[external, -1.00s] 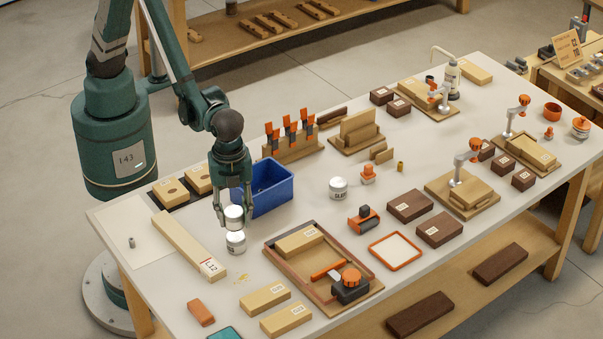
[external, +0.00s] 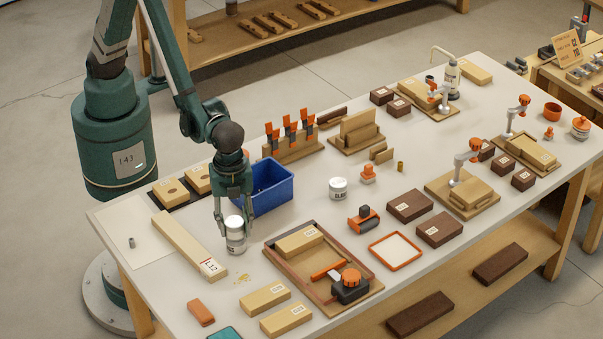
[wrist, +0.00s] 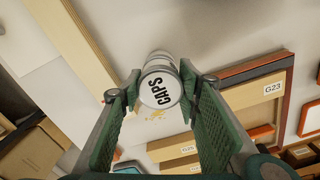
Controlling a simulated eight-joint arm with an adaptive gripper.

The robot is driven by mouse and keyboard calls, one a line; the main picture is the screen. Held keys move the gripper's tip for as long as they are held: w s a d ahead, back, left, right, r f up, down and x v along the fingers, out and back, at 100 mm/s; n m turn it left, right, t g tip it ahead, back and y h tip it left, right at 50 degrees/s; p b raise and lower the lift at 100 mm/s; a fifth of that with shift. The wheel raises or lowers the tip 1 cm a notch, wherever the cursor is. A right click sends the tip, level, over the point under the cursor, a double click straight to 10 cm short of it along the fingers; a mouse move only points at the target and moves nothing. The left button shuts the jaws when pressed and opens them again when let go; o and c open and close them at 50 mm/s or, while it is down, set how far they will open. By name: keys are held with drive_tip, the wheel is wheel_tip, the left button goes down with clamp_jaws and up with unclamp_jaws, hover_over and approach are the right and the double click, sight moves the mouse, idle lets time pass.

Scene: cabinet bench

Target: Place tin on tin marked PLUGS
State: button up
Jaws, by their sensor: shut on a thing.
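My gripper (external: 234,217) is shut on a white tin (external: 235,223). The wrist view shows this tin (wrist: 160,88) between the fingers, its top marked CAPS. Directly beneath it stands a second white tin (external: 236,244) on the table, whose side marking is too small to read. The held tin looks upright and in line with the lower one, and no gap shows between them. In the wrist view the lower tin (wrist: 158,56) is mostly hidden behind the held one. A third white tin (external: 338,188) with a dark marking stands apart to the right.
A blue bin (external: 266,188) stands just behind and right of my gripper. A long wooden bar (external: 188,246) lies to the left. A framed wooden tray (external: 275,258) with a block and tools lies to the right. Wooden blocks (external: 265,299) lie in front.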

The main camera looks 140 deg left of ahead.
sight(234, 221)
drive_tip(key=shift+f, duration=0.15)
drive_tip(key=o, duration=0.9)
drive_tip(key=shift+r+p, duration=0.5)
drive_tip(key=shift+r, duration=5.65)
drive_tip(key=shift+r, duration=0.1)
